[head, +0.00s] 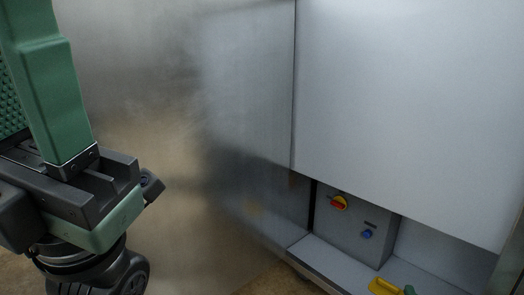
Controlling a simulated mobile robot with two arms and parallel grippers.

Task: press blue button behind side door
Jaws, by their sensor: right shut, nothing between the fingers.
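The blue button (367,234) is a small round knob on a grey control box (352,222). The box stands in a low recess and nothing covers the button. A large brushed-metal panel (130,70), apparently the side door, stands left of the recess, which is uncovered. A small yellow and green piece (384,287) is cut off by the bottom edge, below the box. It may be the tip of my right gripper, but too little shows to be sure. It is apart from the button in the picture.
A red and yellow rotary switch (339,203) sits up and left of the button. A big pale panel (410,100) overhangs the recess. A pale ledge (325,262) runs along its front. A metal edge (512,262) bounds it at right.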

